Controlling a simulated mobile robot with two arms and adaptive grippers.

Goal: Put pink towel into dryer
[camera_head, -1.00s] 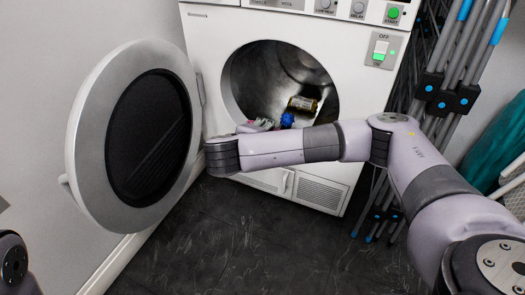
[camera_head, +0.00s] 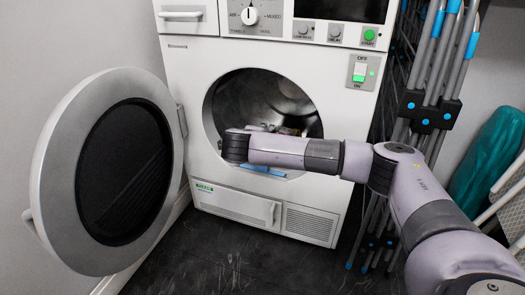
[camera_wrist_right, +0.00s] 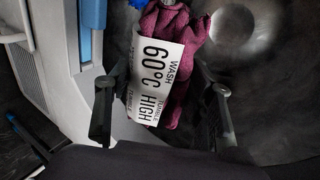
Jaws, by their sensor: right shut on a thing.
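The pink towel (camera_wrist_right: 188,85) is dark magenta and bunched up, with a white wash label (camera_wrist_right: 158,80) hanging on it in the right wrist view. My right gripper (camera_wrist_right: 162,105) has one finger on each side of the towel and label and is shut on the towel. In the head view the gripper is mostly hidden behind my right wrist, which is in front of the dryer opening. The white dryer (camera_head: 180,110) has its round door (camera_head: 50,170) swung wide open to the left. The drum (camera_head: 290,100) is dark grey metal. My left gripper is out of view.
A blue item (camera_wrist_right: 120,12) shows at the top of the wrist view, beside the towel. Grey poles with blue clips (camera_head: 440,100) stand right of the dryer, with a teal bundle (camera_head: 495,150) beyond. Dark floor (camera_head: 220,255) lies in front.

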